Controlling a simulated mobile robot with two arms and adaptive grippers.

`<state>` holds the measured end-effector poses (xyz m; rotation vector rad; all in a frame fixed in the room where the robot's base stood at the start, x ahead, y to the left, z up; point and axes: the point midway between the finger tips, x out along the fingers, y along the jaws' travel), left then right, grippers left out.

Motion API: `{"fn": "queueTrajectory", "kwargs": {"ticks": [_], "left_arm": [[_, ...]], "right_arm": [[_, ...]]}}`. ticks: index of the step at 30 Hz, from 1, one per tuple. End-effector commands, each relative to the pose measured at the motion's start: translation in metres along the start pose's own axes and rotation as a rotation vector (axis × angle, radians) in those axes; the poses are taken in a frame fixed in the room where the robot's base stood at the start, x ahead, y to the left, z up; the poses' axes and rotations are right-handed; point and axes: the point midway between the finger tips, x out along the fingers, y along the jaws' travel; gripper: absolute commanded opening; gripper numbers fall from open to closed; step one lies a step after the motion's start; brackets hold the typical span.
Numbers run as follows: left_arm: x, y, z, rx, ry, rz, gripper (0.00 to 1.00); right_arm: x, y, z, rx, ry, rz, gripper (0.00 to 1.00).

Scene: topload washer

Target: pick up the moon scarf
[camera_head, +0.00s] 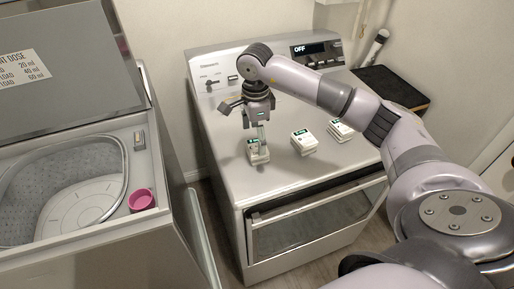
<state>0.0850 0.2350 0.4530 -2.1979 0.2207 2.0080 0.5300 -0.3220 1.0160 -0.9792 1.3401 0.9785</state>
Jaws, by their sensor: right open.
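Three small white folded items with dark green labels lie on top of the front-loading machine: one at the left (258,157), one in the middle (304,146), one at the right (340,130). The labels are too small to read, so I cannot tell which is the moon scarf. My right gripper (262,142) points down at the left item, with its fingers at or just above it. It is open. I cannot tell whether the fingers touch the item. My left gripper is out of view.
The machine's top (225,150) is otherwise mostly clear, with a control panel (318,50) reading OFF behind. At the left, a topload washer (150,225) stands with its lid (75,80) open and a pink cup (141,199) on its rim. A dark-topped surface (395,85) lies back right.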

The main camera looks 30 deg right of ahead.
Motion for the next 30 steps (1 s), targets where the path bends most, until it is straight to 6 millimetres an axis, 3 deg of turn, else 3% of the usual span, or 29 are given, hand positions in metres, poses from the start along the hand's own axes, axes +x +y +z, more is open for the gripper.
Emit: {"fn": "queueTrajectory", "kwargs": {"ticks": [8, 12, 21, 30], "left_arm": [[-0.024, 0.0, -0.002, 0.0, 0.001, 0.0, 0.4], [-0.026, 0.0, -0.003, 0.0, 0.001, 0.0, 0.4], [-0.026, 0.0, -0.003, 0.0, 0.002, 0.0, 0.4], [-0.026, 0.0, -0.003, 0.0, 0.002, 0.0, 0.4]], "right_arm": [[0.029, 0.003, -0.004, 0.001, 0.002, 0.006, 0.82], [0.048, 0.001, -0.004, 0.001, 0.0, 0.002, 0.82], [0.054, 0.001, -0.003, -0.001, -0.001, 0.0, 0.82], [0.053, 0.001, -0.003, 0.0, -0.001, 0.0, 0.62]]}}
